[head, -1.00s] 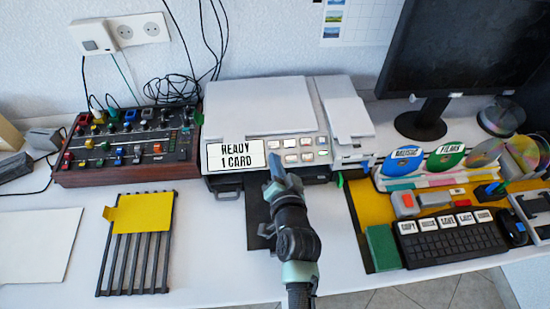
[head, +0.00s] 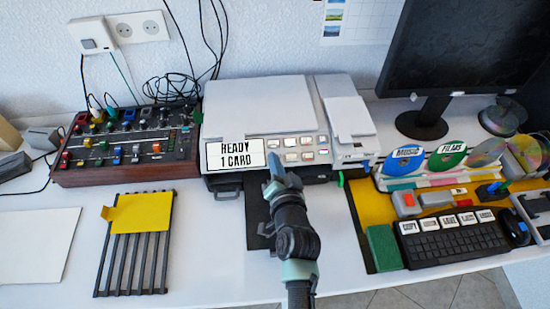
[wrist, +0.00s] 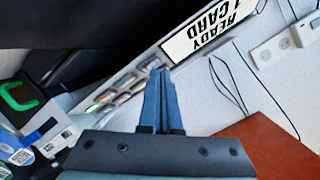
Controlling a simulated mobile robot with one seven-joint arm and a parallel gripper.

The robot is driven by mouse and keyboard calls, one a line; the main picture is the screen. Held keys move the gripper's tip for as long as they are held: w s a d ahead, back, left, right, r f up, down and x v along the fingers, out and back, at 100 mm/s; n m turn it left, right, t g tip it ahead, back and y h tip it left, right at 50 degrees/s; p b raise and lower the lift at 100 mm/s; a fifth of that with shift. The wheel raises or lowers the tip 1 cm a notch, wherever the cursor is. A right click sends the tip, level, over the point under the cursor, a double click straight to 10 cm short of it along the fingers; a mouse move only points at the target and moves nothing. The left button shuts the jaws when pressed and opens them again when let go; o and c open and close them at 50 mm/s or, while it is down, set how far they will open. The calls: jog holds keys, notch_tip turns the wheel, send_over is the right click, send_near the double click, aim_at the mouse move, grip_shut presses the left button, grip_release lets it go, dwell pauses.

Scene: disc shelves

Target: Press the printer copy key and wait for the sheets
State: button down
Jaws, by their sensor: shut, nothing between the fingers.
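The white printer (head: 262,108) stands at the back middle of the desk. Its front display (head: 236,154) reads "READY 1 CARD", and several small keys (head: 306,141) sit to the right of it. My gripper (head: 275,163) is shut and empty, with its blue fingertips close in front of the printer's front panel, near the display's right edge. In the wrist view the shut fingers (wrist: 157,88) point toward the panel between the display (wrist: 208,30) and the row of keys (wrist: 118,92). I cannot tell whether the fingertips touch a key.
A mixer board (head: 125,142) stands left of the printer. A dark rack (head: 130,255) with a yellow card (head: 142,213) lies in front. A monitor (head: 470,50), disc stands and a keyboard (head: 452,240) are at the right.

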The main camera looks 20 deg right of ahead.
jog(key=shift+w+f+b, duration=0.2)
jog(key=shift+f+b, duration=0.15)
jog(key=shift+b, duration=0.05)
dwell(0.5)
jog(key=shift+r, duration=0.1)
jog(key=shift+s+a+r+p, duration=0.1)
jog(key=shift+s+r+p, duration=0.35)
jog(key=shift+r+p, duration=0.3)
